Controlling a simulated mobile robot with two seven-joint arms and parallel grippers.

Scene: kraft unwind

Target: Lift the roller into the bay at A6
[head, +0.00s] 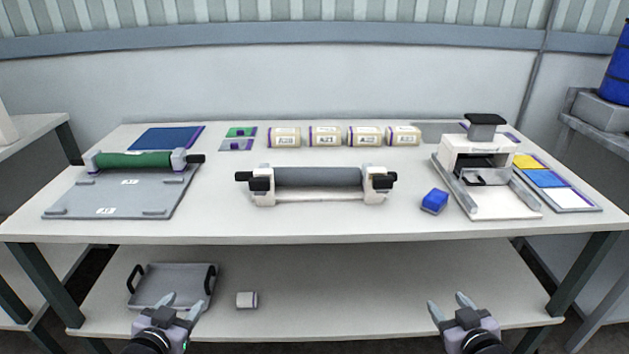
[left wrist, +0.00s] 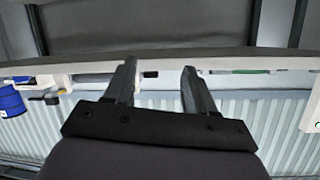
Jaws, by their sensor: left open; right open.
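A dark grey roller (head: 318,177) with black end grips rests in a white cradle (head: 318,197) at the middle of the table. A green roller (head: 133,160) with a black end lies at the back of a grey plate (head: 125,197) on the left. The plate has two small white labels, too small to read surely; I cannot tell which spot is A6. My left gripper (head: 182,303) is open and empty, low in front of the table. Its open fingers show in the left wrist view (left wrist: 159,68). My right gripper (head: 448,303) is open and empty, low at the right.
A blue block (head: 434,201) lies left of a white press-like machine (head: 487,160). A grey tray (head: 172,285) and a small roll (head: 246,300) sit on the lower shelf. The table front between plate and cradle is clear.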

